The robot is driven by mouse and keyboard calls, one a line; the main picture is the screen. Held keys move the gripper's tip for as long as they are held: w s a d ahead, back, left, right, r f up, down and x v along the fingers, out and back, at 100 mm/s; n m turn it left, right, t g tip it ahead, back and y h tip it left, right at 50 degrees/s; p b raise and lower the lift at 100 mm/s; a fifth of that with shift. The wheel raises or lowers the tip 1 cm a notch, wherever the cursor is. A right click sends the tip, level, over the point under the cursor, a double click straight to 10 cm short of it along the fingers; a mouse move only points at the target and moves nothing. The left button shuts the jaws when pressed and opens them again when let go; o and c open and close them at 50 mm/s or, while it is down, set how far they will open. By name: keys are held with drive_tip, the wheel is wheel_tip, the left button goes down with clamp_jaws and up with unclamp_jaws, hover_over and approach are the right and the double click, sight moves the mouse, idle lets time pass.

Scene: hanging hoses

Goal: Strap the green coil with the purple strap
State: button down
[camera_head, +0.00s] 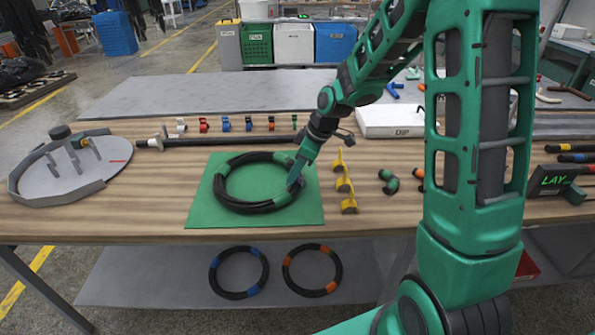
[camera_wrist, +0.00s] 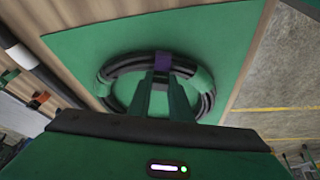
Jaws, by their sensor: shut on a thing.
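The green coil (camera_head: 240,205) is a black hose ring with green bands, lying flat on a green mat (camera_head: 205,215). The wrist view also shows the coil (camera_wrist: 120,70) and its green bands. My gripper (camera_head: 297,181) reaches down to the coil's right side. In the wrist view my gripper (camera_wrist: 162,77) has its fingers close together at the purple strap (camera_wrist: 163,62), shut on it. The strap sits at the hose bundle, between two green bands. The fingers hide part of it, so I cannot tell whether it is closed all round.
Several coloured clips (camera_head: 226,124) stand in a row behind the mat, near a dark rod (camera_head: 220,142). Yellow hooks (camera_head: 343,184) stand close right of the mat. A round grey fixture (camera_head: 70,165) is at left. Coils with blue (camera_head: 239,272) and orange (camera_head: 312,271) bands lie on the lower shelf.

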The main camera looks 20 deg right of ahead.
drive_tip(key=shift+s+f, duration=0.3)
drive_tip(key=shift+f, duration=0.2)
drive_tip(key=shift+s+f, duration=0.25)
drive_tip(key=shift+f, duration=0.2)
drive_tip(key=c, duration=1.5)
unclamp_jaws()
drive_tip(key=shift+c, duration=0.2)
drive_tip(key=shift+w+d+r, duration=0.1)
drive_tip(key=shift+r, duration=0.35)
drive_tip(key=shift+w+d+r, duration=0.45)
drive_tip(key=shift+w+r, duration=0.25)
drive_tip(key=shift+w, duration=0.05)
drive_tip(key=v, duration=1)
drive_tip(key=shift+a+r, duration=0.15)
drive_tip(key=shift+a, duration=0.05)
drive_tip(key=shift+s, duration=0.1)
